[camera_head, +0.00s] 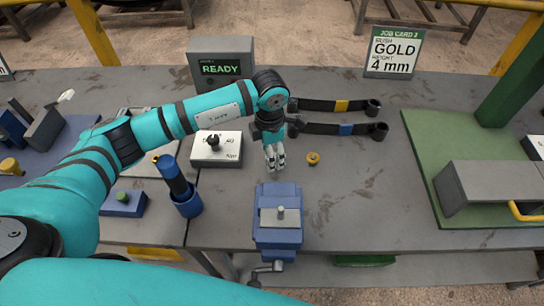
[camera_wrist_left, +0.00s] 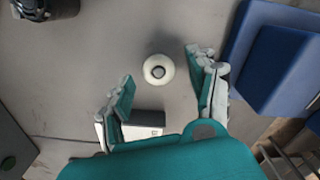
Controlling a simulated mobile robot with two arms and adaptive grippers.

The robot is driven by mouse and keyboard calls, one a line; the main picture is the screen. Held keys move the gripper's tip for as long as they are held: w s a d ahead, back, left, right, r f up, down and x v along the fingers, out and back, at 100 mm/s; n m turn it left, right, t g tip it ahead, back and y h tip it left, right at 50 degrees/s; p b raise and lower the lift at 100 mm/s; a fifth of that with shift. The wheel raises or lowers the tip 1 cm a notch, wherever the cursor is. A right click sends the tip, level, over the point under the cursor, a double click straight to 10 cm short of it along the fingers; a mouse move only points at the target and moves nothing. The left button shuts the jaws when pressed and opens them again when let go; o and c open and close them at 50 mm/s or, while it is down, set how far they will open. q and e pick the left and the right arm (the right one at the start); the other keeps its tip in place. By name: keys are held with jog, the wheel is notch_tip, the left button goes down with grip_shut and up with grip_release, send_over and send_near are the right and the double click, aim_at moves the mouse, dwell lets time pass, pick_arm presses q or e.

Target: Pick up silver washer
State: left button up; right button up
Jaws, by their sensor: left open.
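The left gripper (camera_head: 275,158) is open and empty, pointing down over the bench in the head view. There I cannot make out the silver washer, apparently hidden by the gripper. My right gripper is in neither view.
A gold ring (camera_head: 313,158) lies right of the gripper. A blue vise (camera_head: 278,235) stands in front, a white gauge block (camera_head: 217,150) to the left. The bench right of the gold ring is clear.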

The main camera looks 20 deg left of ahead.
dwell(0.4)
pick_arm(q)
jog(key=c, duration=1)
